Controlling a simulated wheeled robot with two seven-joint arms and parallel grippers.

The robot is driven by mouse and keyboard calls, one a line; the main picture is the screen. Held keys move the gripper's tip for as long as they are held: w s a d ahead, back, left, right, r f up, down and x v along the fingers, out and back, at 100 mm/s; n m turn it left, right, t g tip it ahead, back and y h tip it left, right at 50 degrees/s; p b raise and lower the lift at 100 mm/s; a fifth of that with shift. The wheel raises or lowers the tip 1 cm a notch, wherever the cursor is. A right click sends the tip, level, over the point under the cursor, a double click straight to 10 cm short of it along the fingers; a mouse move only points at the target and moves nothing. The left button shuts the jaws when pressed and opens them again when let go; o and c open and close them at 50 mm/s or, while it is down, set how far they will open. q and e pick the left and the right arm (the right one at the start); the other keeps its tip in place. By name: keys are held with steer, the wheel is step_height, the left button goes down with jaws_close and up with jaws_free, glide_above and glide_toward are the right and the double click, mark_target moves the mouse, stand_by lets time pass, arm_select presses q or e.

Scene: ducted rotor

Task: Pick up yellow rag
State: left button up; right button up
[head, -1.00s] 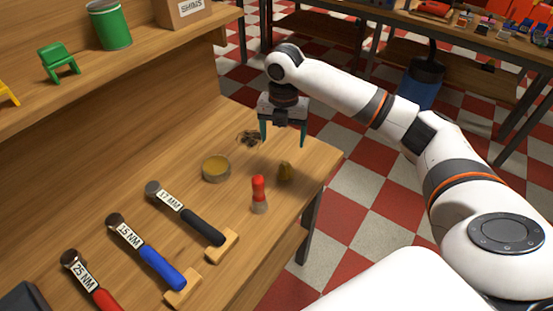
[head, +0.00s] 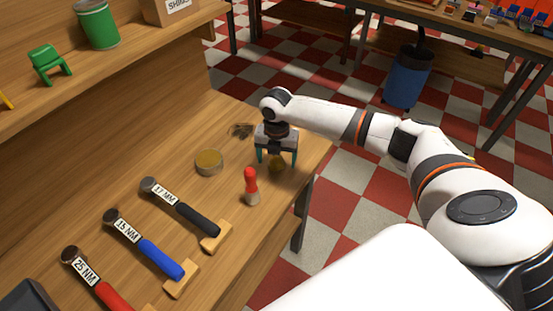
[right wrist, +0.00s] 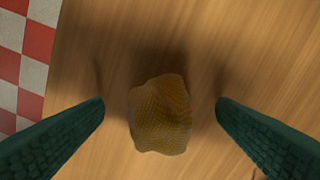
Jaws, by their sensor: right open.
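The yellow rag (right wrist: 160,114) is a small crumpled brownish-yellow lump on the wooden workbench (head: 225,245). It also shows in the head view (head: 277,164), near the bench's right edge and partly behind my gripper. My right gripper (head: 277,160) is open and points down over the rag. In the right wrist view its two green fingers (right wrist: 160,110) stand on either side of the rag, with a gap on both sides. The rag is not held. My left gripper is not in view.
A red-handled brush (head: 251,187) stands close to the rag. A round tin (head: 209,162) and a dark tangled item (head: 242,130) lie nearby. Several labelled torque tools, one black-handled (head: 185,208), lie to the left. The checkered floor is beyond the bench edge.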

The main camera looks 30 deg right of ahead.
steer(key=c, duration=1.1)
steer(key=shift+o, duration=0.2)
step_height(320, 180, up, 10)
steer(key=shift+r+b, duration=0.1)
steer(key=shift+b, duration=0.6)
